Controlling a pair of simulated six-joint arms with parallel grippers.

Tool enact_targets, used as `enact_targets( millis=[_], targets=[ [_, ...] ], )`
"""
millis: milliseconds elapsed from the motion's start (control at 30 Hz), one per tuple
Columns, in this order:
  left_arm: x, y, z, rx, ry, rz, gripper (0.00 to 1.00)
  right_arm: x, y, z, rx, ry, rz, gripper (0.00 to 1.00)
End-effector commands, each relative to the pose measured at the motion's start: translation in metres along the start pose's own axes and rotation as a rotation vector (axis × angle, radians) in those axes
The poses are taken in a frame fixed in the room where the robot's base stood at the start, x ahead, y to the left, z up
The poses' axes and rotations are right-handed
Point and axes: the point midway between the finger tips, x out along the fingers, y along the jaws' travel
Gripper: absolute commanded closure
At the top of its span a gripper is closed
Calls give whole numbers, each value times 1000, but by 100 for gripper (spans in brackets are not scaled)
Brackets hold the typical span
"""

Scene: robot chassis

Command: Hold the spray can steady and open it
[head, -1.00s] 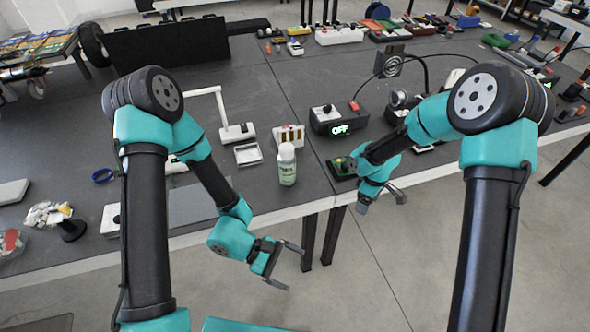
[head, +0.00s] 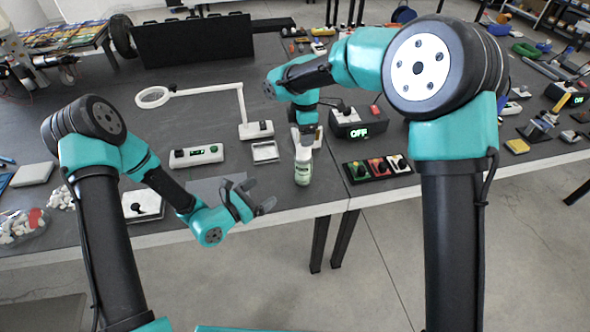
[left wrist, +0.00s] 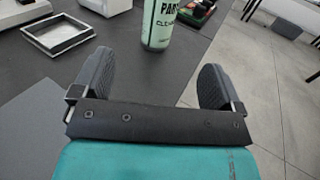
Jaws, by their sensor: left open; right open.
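The spray can (head: 303,166) stands upright near the table's front edge, with a white upper part and a pale green label. In the left wrist view the can's lower body (left wrist: 158,25) shows beyond the open fingers; its top is out of frame. My left gripper (head: 264,196) is open and empty, left of the can and apart from it, fingers pointing toward it. Its two dark fingers also show in the left wrist view (left wrist: 155,72). My right gripper (head: 307,132) points down just above the can's top and is open. Whether it touches the cap I cannot tell.
A small square tray (head: 265,152) and a lamp base (head: 256,130) stand behind left of the can. A box reading OFF (head: 358,122) is behind right, and a block of coloured switches (head: 377,168) is to the right. The table's front edge is close.

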Motion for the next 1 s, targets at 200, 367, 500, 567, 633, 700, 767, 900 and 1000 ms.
enact_targets(
  millis=[200, 367, 500, 567, 633, 700, 767, 900, 1000],
  targets=[
    [0, -1, 0, 1, 1, -3, 8, 1, 0, 0, 2, 0, 0, 25],
    [4, -1, 0, 1, 1, -4, 8, 1, 0, 0, 3, 0, 0, 25],
    [16, -1, 0, 2, 2, -6, 8, 1, 0, 0, 3, 0, 0, 25],
    [24, -2, 0, 2, 1, -7, 8, 1, 0, 0, 3, 0, 0, 25],
    [34, -2, 0, 3, 1, -7, 8, 1, 0, 0, 3, 0, 0, 25],
    [44, -2, 0, 3, 1, -7, 8, 1, 0, 0, 3, 0, 0, 25],
    [54, -2, 0, 3, 0, -6, 8, 1, 0, 0, 3, 0, 0, 25],
    [75, -2, -1, 3, 1, -6, 8, 1, 0, 0, 3, 0, 0, 25],
    [91, -2, 0, 2, 0, -7, 8, 1, 0, 0, 3, 0, 0, 25]
  ],
)
